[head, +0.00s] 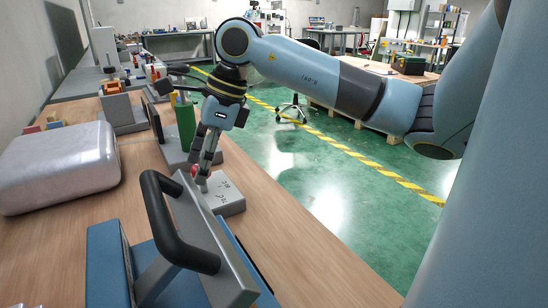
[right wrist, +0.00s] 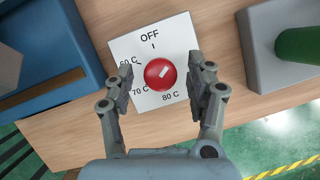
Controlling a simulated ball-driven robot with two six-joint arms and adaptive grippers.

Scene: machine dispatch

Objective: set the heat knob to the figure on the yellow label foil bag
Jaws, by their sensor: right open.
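The heat knob (right wrist: 160,73) is red and round with a white mark, on a pale square plate (right wrist: 182,38) printed OFF, 60 C, 70 C and 80 C. Its mark slants between upper right and lower left; I cannot tell which end points. My right gripper (right wrist: 160,88) is open, one finger on each side of the knob, with gaps showing. In the head view the right gripper (head: 203,180) points down at the pale knob box (head: 228,197) and largely hides the knob. I cannot make out a foil bag with a yellow label. My left gripper is not in view.
A blue and grey device with a black handle (head: 172,225) stands in front of the knob box. A green cylinder (head: 186,124) on a grey base is behind it. A large silver rounded object (head: 60,165) lies at left. Bare wooden tabletop (head: 290,265) shows at front right.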

